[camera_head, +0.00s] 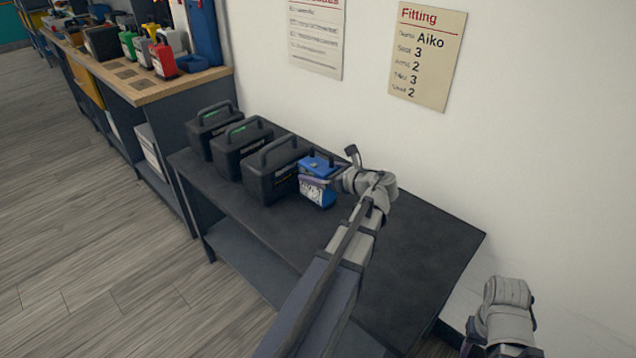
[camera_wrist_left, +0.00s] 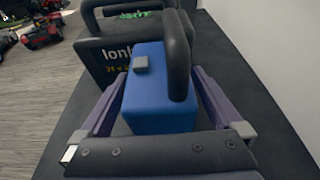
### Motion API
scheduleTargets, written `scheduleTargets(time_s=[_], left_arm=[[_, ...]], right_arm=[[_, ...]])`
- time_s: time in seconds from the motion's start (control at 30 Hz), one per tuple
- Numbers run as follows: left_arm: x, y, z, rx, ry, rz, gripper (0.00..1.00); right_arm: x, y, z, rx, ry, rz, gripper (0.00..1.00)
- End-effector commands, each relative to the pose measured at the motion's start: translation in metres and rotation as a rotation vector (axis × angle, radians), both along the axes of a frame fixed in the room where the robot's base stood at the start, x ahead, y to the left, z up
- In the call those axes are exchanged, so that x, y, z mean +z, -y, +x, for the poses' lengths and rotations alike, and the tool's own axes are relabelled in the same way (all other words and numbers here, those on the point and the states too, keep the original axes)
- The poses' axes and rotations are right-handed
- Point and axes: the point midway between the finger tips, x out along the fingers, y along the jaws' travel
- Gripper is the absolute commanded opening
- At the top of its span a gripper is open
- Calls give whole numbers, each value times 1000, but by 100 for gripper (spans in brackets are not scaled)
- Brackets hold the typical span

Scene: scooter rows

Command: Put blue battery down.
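The blue battery (camera_head: 318,180) stands upright at the right end of a row of black batteries on the dark table (camera_head: 400,255). It looks in contact with the tabletop or very close to it. My left gripper (camera_head: 316,184) has its purple fingers on both sides of it, seemingly touching. In the left wrist view the blue battery (camera_wrist_left: 160,95) fills the space between the fingers of the left gripper (camera_wrist_left: 160,85), its black handle upright.
Three black batteries (camera_head: 275,170) with handles stand close on the left. The table's right part is bare. A wooden workbench (camera_head: 140,88) with a red battery (camera_head: 163,60) and others is at the upper left. A wall with a "Fitting" sheet (camera_head: 427,55) rises behind.

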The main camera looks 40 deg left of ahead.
Motion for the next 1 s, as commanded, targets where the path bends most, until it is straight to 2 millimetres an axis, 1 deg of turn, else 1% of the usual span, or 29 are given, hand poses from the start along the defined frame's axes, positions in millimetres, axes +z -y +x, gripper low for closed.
scheduleTargets(time_s=[0.03,0.07,0.87,0.9,1.0], left_arm=[[0,0,0,0,0,0,96],[0,0,0,0,0,0,92],[0,0,0,0,0,0,2],[0,0,0,0,0,0,0],[0,1,0,0,0,0,0]], right_arm=[[0,0,0,0,0,0,50],[0,0,0,0,0,0,50],[0,0,0,0,0,0,50],[0,0,0,0,0,0,50],[0,0,0,0,0,0,50]])
